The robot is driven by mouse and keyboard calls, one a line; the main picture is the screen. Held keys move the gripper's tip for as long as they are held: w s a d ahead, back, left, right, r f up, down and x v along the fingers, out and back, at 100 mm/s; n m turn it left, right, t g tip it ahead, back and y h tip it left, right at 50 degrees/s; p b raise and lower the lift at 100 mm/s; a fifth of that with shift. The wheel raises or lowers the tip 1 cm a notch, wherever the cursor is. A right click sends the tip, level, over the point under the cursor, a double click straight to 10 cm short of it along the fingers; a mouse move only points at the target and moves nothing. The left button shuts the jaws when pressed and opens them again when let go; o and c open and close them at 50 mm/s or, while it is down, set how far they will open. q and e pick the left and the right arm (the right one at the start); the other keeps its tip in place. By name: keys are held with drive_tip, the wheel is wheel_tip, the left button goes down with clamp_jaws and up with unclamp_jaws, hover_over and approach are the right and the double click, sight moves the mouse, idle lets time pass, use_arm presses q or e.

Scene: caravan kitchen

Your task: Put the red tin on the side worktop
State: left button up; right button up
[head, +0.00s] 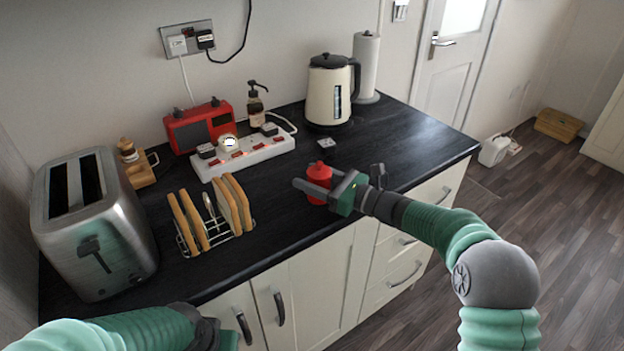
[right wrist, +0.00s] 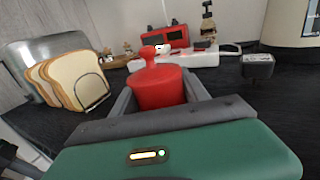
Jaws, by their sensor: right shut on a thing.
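The red tin (head: 318,180), with a knob on its lid, is at the front part of the dark worktop (head: 400,140) in the head view. My right gripper (head: 318,190) is shut around it from the right. In the right wrist view the red tin (right wrist: 158,86) stands upright between the two fingers. I cannot tell whether its base touches the worktop. My left arm (head: 150,328) shows at the lower left of the head view, but its fingertips are out of the picture.
A toast rack (head: 215,218) and toaster (head: 92,222) stand left of the tin. A power strip (head: 243,155), red radio (head: 199,125) and cream kettle (head: 331,90) stand behind. A small dark block (head: 326,146) is just behind the tin. The worktop's right end is clear.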

drive_tip(key=o, duration=1.4)
drive_tip(key=v, duration=1.2)
drive_tip(key=shift+p, duration=0.4)
